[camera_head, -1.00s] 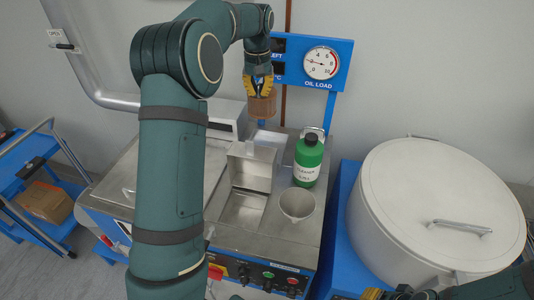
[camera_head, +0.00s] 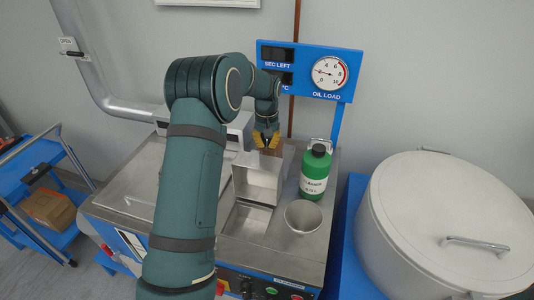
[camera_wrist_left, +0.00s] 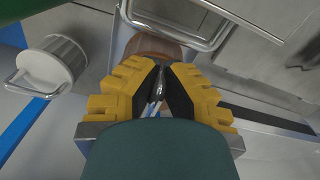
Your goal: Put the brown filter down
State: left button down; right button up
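The brown filter (camera_wrist_left: 152,46) shows in the left wrist view just beyond my left fingertips. In the head view it is mostly hidden behind the upright metal box on the steel counter. My left gripper (camera_head: 267,141) is low over the back of the counter, behind that box. In the wrist view its yellow fingers (camera_wrist_left: 160,72) are close together around a thin shiny metal part, apparently the filter's handle. Whether the filter's underside touches anything is hidden. My right gripper is out of view.
The open metal box (camera_head: 257,180) stands in front of my gripper. A green bottle (camera_head: 315,172) and a metal cup (camera_head: 303,217) stand right of it. A blue gauge panel (camera_head: 308,70) rises behind. A large white lidded drum (camera_head: 450,225) is at right.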

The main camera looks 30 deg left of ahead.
aim_at(267, 149)
pick_arm(q)
notch_tip(267, 149, down, 4)
jog(key=shift+f, duration=0.25)
jog(key=c, duration=1.1)
grip_release()
jog(key=shift+c, duration=0.2)
jog(key=shift+r, duration=0.1)
notch_tip(267, 149, up, 12)
jog(key=shift+d, duration=0.1)
